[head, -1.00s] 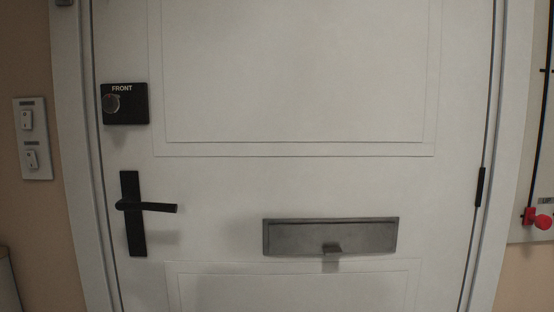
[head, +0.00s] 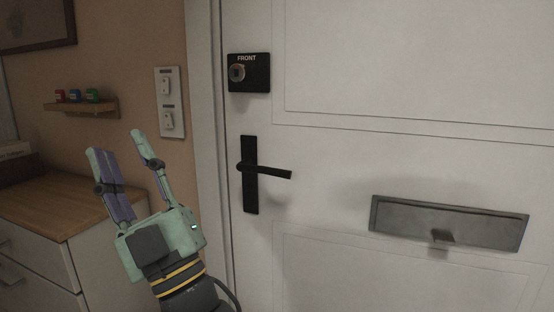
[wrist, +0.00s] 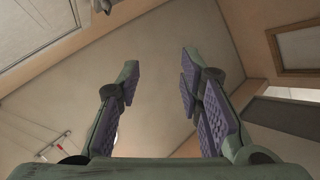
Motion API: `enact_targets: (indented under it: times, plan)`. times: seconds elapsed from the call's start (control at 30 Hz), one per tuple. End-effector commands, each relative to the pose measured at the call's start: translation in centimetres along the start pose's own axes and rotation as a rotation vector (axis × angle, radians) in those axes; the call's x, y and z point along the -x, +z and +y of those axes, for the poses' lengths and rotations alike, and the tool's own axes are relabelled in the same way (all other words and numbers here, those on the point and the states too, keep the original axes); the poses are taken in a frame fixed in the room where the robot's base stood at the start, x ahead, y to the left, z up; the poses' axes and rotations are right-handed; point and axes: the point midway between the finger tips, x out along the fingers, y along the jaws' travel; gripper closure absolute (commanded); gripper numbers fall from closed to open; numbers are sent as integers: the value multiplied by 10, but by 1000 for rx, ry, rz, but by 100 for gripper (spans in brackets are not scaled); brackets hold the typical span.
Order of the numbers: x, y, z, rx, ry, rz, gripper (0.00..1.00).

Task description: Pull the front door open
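The white front door (head: 330,165) fills the right of the head view and looks shut in its frame. Its black lever handle (head: 268,171) sits on an upright black plate near the door's left edge, with the lever pointing right and about level. A black lock box (head: 249,73) marked "FRONT" with a round knob is above it. My gripper (head: 116,142) is open and empty, fingers pointing up, to the left of the handle and apart from it. In the wrist view its two fingers (wrist: 156,75) are spread with nothing between them.
A wood-topped cabinet (head: 60,205) stands at the left. A small shelf (head: 82,108) with several coloured items hangs above it. A switch panel (head: 170,102) is on the wall beside the door frame. A grey mail slot (head: 448,222) is low on the door.

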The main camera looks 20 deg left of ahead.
Motion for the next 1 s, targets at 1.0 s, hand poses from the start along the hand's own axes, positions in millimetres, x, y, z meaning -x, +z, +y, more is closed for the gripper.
enact_targets:
  times: [1.0]
  plan:
    - [95, 214, 163, 1088, -642, -684, 65]
